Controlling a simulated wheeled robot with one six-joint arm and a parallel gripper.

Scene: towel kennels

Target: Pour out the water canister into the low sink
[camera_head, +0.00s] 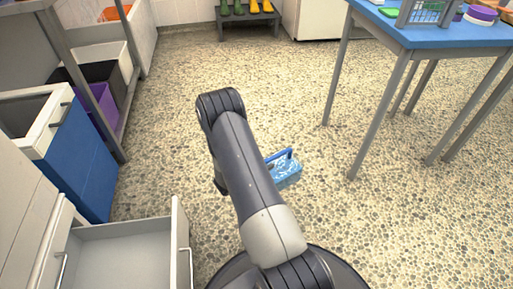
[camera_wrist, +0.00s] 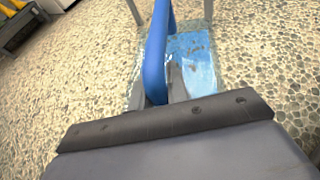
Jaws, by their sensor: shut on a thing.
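The water canister (camera_head: 286,172) is a clear, blue-tinted box with a blue handle, just right of my arm in the head view. In the wrist view the canister (camera_wrist: 196,62) lies straight ahead, and its thick blue handle runs down into my gripper (camera_wrist: 158,102). My gripper is shut on this handle; the dark edge of the gripper body hides most of the grip. My arm covers part of the canister in the head view. A pale tub (camera_head: 136,22) with something orange in it stands at the far left back; I cannot tell if it is the low sink.
A blue-topped table (camera_head: 440,36) with a wire basket stands at the right. An open, empty drawer (camera_head: 125,258) juts out at lower left, near a blue-fronted drawer (camera_head: 80,165). A boot rack (camera_head: 248,20) stands at the back. The middle floor is clear.

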